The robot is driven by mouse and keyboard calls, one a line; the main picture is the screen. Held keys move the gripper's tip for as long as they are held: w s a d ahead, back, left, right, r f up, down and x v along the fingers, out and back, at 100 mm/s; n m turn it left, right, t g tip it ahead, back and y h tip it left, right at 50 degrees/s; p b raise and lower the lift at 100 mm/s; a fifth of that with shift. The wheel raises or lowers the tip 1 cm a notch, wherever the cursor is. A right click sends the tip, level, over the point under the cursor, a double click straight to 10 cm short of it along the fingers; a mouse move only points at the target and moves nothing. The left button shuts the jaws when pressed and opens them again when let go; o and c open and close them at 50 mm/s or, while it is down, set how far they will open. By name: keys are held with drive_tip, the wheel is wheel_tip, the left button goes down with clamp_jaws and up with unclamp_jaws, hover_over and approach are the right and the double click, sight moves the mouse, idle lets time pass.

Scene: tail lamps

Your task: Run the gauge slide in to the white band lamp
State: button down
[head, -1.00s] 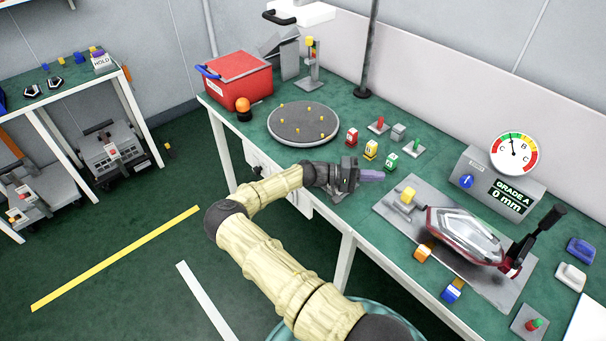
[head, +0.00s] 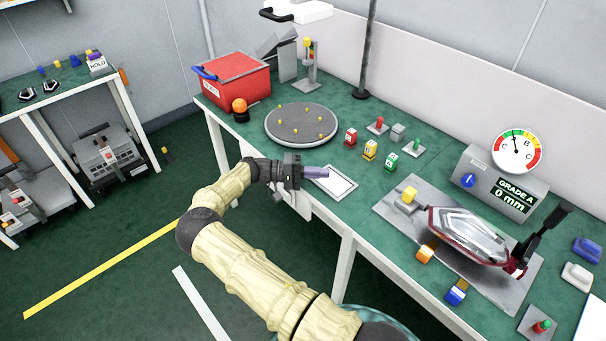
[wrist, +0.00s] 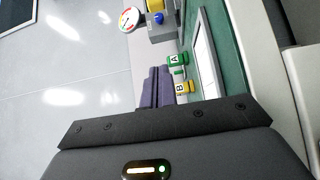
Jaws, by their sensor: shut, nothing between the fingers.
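A tail lamp (head: 465,232) with a red rim and a pale clear lens lies on a grey plate (head: 392,210) on the bench. A yellow-topped grey block (head: 408,197) stands at the lamp's left end; it looks like the gauge slide, with a small gap to the lamp that I cannot judge exactly. A black lever (head: 545,232) is at the lamp's right end. My gripper (head: 320,172) is shut and empty, with purple fingers, over the bench's front edge, left of the plate and apart from it. Its fingers (wrist: 155,88) also show in the wrist view.
A gauge box (head: 500,185) behind the plate reads GRADE A, 0 mm, under a round dial (head: 517,152). Lettered blocks (head: 370,150) and a white-framed panel (head: 335,183) lie near my gripper. A round turntable (head: 300,124) and red bin (head: 235,82) stand left.

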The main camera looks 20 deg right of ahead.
drive_tip(key=shift+b+v, duration=0.35)
drive_tip(key=shift+v, duration=2.05)
